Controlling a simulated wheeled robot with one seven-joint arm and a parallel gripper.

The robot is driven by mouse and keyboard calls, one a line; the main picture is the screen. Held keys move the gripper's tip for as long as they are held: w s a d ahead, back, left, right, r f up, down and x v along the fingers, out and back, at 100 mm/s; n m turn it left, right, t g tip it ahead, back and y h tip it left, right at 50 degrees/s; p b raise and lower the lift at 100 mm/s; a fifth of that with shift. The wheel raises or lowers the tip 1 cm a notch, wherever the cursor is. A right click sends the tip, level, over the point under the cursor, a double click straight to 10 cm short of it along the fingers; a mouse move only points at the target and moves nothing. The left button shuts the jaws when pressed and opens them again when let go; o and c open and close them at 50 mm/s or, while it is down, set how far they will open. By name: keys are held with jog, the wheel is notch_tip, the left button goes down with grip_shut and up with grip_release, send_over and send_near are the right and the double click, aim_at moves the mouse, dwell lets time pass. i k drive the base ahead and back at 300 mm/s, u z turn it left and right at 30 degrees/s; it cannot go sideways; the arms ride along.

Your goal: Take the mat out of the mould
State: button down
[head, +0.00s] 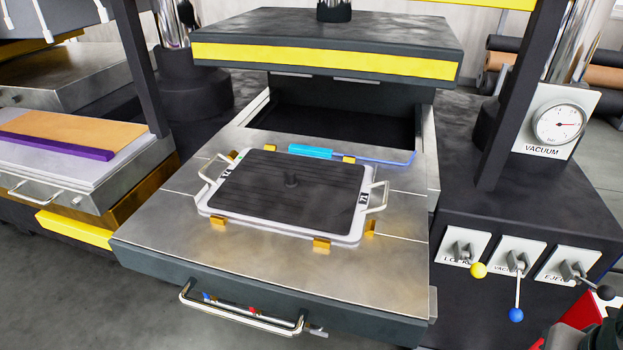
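The mould (215,211) is a white, shallow tray with a metal handle at its left and right ends. It lies on the steel sliding table (180,245), between small brass blocks (321,244). The mat (325,190) is a dark, ribbed rectangular sheet lying flat inside the mould's rim. A small dark knob stands up near its middle. I cannot tell whether the mat is loose from the mould.
The press head (330,60), edged in yellow, hangs above and behind the table. A blue-handled tool (310,152) with a blue line lies behind the mould. Levers with yellow, blue (516,314) and black knobs, and a vacuum gauge (559,125), stand at right.

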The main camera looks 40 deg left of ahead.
aim_at(309, 193)
jog(key=k, duration=0.6)
jog(key=z, duration=1.05)
jog(key=i, duration=0.85)
jog(key=u, duration=3.05)
jog(key=i, duration=0.5)
jog(key=z, duration=0.05)
jog(key=k, duration=0.5)
jog(key=u, duration=0.4)
